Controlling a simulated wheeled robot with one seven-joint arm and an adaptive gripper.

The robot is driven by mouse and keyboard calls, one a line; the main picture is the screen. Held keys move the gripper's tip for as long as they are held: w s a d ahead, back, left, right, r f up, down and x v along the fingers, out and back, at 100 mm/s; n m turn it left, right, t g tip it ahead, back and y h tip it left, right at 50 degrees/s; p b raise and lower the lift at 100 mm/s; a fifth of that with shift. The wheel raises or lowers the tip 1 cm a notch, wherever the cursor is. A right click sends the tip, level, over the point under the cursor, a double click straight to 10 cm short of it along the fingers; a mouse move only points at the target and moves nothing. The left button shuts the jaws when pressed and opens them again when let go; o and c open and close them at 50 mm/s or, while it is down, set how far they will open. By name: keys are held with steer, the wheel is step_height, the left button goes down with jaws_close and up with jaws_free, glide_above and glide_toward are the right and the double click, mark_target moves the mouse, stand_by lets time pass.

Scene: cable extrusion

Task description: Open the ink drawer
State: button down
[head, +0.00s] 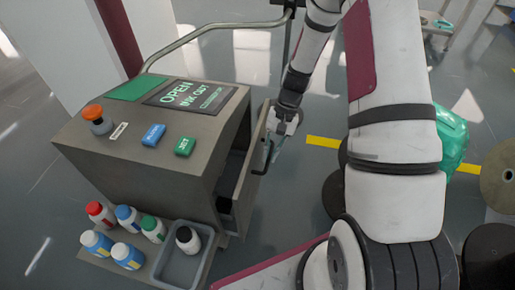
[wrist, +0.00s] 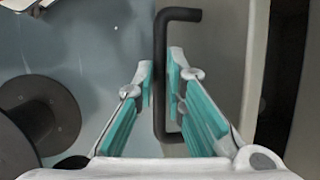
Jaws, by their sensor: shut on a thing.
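The ink drawer (head: 252,160) is on the right side of a grey cabinet (head: 150,150) in the head view. Its front panel stands out from the cabinet, and a dark inside shows between them, so it is at least partly open. My gripper (head: 272,140) is at the outer face of the drawer front. In the wrist view, the dark bar handle (wrist: 160,75) runs between the two teal-padded fingers of my gripper (wrist: 163,85). The fingers are shut on the handle, one on each side. The drawer's contents cannot be made out.
The cabinet top has an orange knob (head: 93,113), a blue button (head: 153,135) and a green button (head: 186,146). Several bottles and a grey tray (head: 178,268) holding one bottle stand at its front. Dark spools lie on the floor at right. A curved rail (head: 215,27) runs behind.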

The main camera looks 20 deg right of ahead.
steer(key=s+d+p, duration=0.1)
steer(key=s+d, duration=0.6)
steer(key=d, duration=0.3)
steer(key=s+d+p, duration=0.1)
steer(key=s+d, duration=0.6)
steer(key=d, duration=0.3)
steer(key=shift+s+p, duration=0.2)
steer(key=shift+p, duration=0.2)
steer(key=c, duration=1.7)
jaws_free()
steer(key=shift+o, duration=0.2)
steer(key=v, duration=1.2)
